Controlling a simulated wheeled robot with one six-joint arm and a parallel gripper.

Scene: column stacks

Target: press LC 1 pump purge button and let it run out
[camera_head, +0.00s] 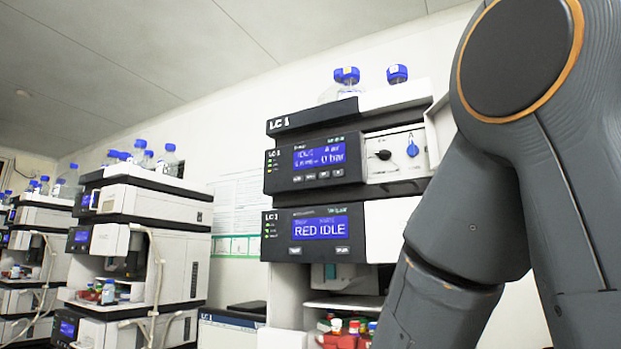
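The LC 1 stack (300,118) stands right of centre, with "LC 1" on its dark top edge. Its pump module (273,178) has a black front panel and a lit blue display (318,157). The display reads "IDLE", something like "A air", and "0 bar"; the flow figure is blurred. A row of small buttons (318,175) sits under the display. Their labels are too small to read, so I cannot tell which one is purge. My arm fills the right side of the view, but my gripper is out of frame.
Right of the pump panel is a white face with a black knob and a blue valve knob (412,149). Blue-capped bottles (347,80) stand on top. Other stacks (150,205) stand at left.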

